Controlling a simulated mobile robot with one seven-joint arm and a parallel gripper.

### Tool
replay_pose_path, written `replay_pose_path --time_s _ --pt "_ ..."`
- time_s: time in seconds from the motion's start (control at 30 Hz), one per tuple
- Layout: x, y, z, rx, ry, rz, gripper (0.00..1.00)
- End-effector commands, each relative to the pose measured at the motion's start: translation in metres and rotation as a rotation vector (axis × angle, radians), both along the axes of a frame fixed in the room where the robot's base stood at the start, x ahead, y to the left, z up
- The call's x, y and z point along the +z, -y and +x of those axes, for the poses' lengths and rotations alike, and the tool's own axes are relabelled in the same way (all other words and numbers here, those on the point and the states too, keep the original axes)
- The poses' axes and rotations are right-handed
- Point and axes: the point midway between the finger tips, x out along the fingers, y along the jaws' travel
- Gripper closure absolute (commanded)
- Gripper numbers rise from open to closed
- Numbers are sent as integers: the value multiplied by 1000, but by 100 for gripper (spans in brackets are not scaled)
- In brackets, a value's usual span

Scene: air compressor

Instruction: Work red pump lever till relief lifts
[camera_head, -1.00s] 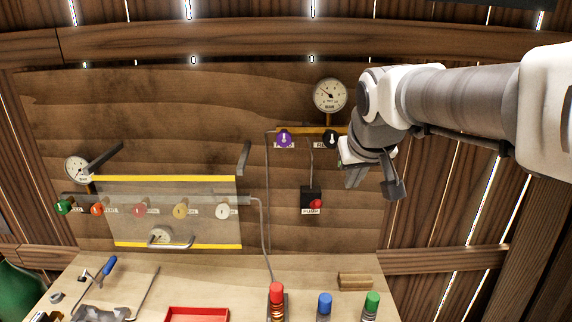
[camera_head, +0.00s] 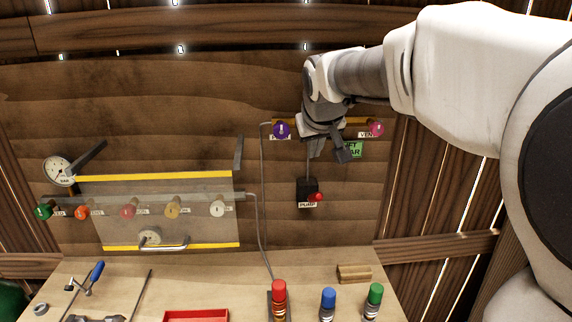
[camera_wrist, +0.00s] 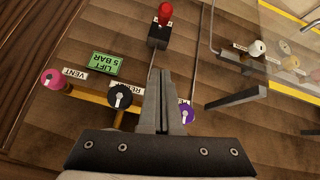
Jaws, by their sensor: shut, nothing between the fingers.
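The red pump lever (camera_head: 317,197) is a red knob on a small black box (camera_head: 304,187) above a PUMP label, low on the wooden panel. In the wrist view the red knob (camera_wrist: 165,13) is at the top, beyond my fingertips. My gripper (camera_wrist: 164,75) is shut and empty, its fingers together and pointing towards the pump box. In the head view my gripper (camera_head: 320,148) hangs in front of the panel above the pump, apart from it. A green LIFT 5 BAR label (camera_head: 352,149) is right of it. The gauge above the pump is hidden behind my arm.
A purple knob (camera_head: 282,130) and a pink VENT knob (camera_head: 376,128) flank my gripper; a black knob (camera_wrist: 120,96) shows between them in the wrist view. A clear yellow-edged guard (camera_head: 165,212) covers several valves at left. Red, blue and green cans (camera_head: 328,302) stand below on the bench.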

Motion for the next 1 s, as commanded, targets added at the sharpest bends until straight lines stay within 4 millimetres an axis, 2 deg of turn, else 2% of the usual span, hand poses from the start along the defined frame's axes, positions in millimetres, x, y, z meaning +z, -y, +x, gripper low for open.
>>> replay_pose_path --time_s 0.17,0.6,0.8,1.0 --pt "-13 1 9 -1 -5 -1 100" --pt "-78 5 63 -2 -5 -1 100" --pt "-98 10 47 0 -3 0 100" --pt "-107 13 40 0 -1 0 100"
